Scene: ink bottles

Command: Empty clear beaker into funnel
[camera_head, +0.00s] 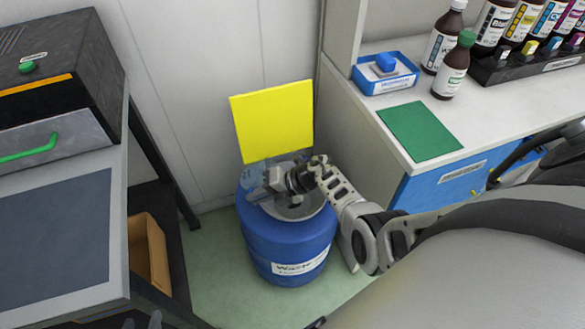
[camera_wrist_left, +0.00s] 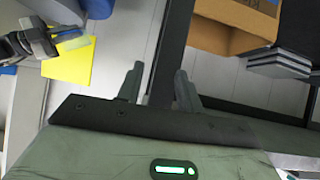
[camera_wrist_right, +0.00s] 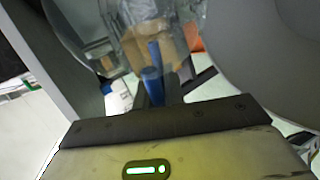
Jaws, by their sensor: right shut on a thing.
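The clear beaker (camera_head: 256,172) is held over the blue waste drum (camera_head: 284,243). My right gripper (camera_head: 270,184) is shut on it. The beaker also shows large and see-through at the top of the right wrist view (camera_wrist_right: 130,25) and small in the left wrist view (camera_wrist_left: 74,43). I cannot tell its exact tilt or its contents. The grey funnel (camera_head: 300,208) sits in the drum's top, partly hidden by my right gripper and wrist. My left gripper (camera_wrist_left: 158,88) is open and empty, well away from the drum; only its tips show at the head view's bottom edge.
A yellow panel (camera_head: 272,120) stands upright behind the drum. A white counter (camera_head: 396,115) with a green mat (camera_head: 420,131), a blue tray (camera_head: 385,84) and several bottles is at right. A grey bench (camera_head: 118,225) and cardboard box (camera_head: 149,256) are at left.

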